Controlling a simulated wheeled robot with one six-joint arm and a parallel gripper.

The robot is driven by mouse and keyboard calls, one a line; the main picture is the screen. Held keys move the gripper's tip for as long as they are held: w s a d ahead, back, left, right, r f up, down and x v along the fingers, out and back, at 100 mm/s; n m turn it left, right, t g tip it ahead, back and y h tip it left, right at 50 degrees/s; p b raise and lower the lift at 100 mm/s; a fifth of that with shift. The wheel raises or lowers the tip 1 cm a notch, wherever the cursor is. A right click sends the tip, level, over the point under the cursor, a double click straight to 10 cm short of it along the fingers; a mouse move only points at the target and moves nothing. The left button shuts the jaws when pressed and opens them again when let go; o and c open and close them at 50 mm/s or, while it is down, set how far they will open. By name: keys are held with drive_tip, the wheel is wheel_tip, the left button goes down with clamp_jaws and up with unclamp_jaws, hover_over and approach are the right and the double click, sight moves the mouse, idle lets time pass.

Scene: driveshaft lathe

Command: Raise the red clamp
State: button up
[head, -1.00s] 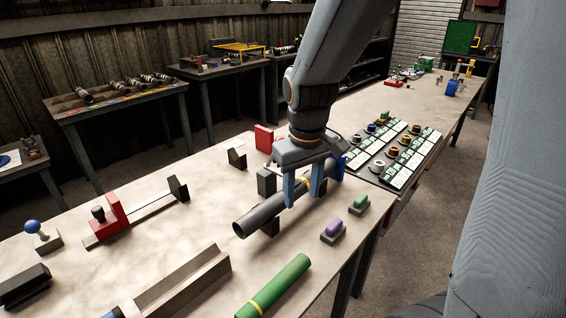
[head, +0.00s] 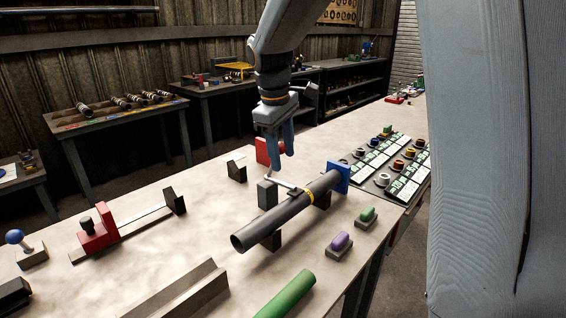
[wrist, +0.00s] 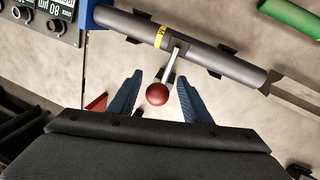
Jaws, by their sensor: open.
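A grey shaft (head: 265,225) with a yellow band lies on dark supports, its far end at a blue block (head: 340,178). A clamp lever (wrist: 170,68) with a red ball knob (wrist: 157,94) reaches from the shaft by the band in the wrist view. Its dark pad (wrist: 179,46) lies on or against the shaft. My gripper (head: 281,152) is open above the table behind the shaft. In the wrist view the red knob shows between my open blue fingers (wrist: 160,82); I cannot tell whether they touch it. In the head view the knob is not clearly visible.
A red block (head: 262,152) stands just behind my gripper. A purple button (head: 340,242) and a green button (head: 367,214) are at the front right. A green tube (head: 287,297) lies in front. A red slide fixture (head: 97,230) stands at left.

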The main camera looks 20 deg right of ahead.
drive_tip(key=f, duration=0.3)
drive_tip(key=shift+w+d+f, duration=0.15)
drive_tip(key=shift+w+d, duration=0.05)
clamp_jaws()
